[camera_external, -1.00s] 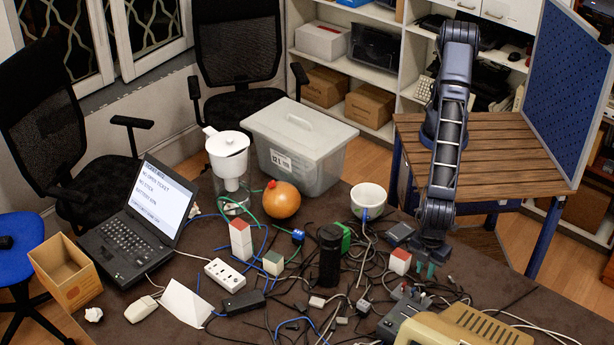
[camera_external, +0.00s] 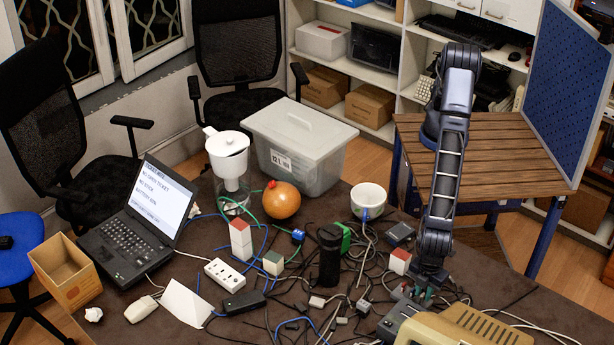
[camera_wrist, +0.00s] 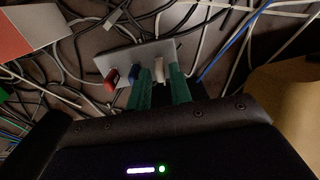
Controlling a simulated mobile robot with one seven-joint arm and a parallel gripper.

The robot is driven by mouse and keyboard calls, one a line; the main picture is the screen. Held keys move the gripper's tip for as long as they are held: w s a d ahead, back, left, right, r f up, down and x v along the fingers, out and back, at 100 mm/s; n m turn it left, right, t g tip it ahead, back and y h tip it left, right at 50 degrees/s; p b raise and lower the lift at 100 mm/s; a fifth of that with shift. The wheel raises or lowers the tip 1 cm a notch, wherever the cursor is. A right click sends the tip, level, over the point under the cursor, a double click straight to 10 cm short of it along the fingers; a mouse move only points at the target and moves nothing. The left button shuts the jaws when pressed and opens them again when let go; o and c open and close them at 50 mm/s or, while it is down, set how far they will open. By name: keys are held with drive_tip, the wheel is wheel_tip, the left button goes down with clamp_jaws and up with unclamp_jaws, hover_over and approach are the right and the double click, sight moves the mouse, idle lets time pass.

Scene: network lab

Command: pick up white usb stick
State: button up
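A white USB stick (camera_wrist: 158,70) stands in a grey hub (camera_wrist: 126,58) in the wrist view, beside a blue stick (camera_wrist: 133,73) and a red stick (camera_wrist: 111,77). My gripper (camera_wrist: 161,92) has its two green fingertips apart, one on each side of the white stick in the picture. I see no clear contact between fingers and stick, and the depth is hard to judge. In the external view my gripper (camera_external: 426,295) is low over the right part of the dark table, and the white stick cannot be made out there.
Tangled cables surround the hub. A red-and-white block (camera_external: 400,262) stands just left of my gripper. A beige device (camera_external: 465,327) lies close in front, with a grey box (camera_external: 398,320) beside it. A white bowl (camera_external: 368,201) and a black cylinder (camera_external: 330,256) stand further left.

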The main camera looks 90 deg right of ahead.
drive_tip(key=shift+f, duration=0.8)
clamp_jaws()
drive_tip(key=shift+r, duration=0.15)
